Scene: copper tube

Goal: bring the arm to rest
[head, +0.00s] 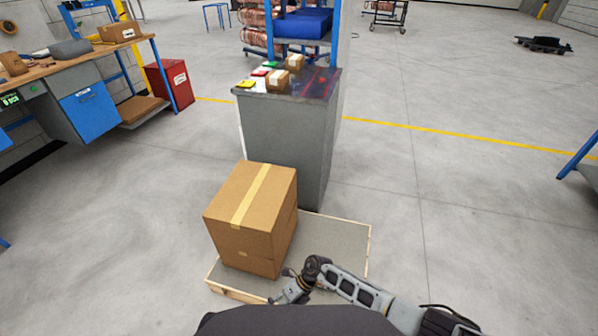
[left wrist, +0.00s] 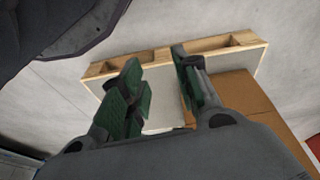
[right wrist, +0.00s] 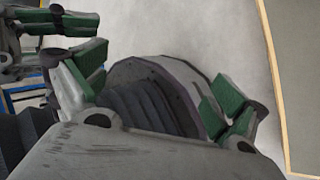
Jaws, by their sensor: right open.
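My right arm comes in from the right in the head view, with its gripper (head: 287,291) low over the front of the pallet, near the cardboard box. In the right wrist view my right gripper (right wrist: 152,88) has its green-padded fingers wide apart with nothing between them. My left gripper (left wrist: 157,70) shows in the left wrist view with its fingers apart and empty, above the pallet edge. It also appears at the upper left of the right wrist view (right wrist: 62,38). I cannot make out my left arm in the head view.
A large cardboard box (head: 230,190) stands on a low pallet (head: 345,242). Behind is a grey cabinet (head: 285,140) with small boxes on top. A workbench (head: 100,55) and red bin (head: 168,87) stand left, copper coils (head: 255,28) behind.

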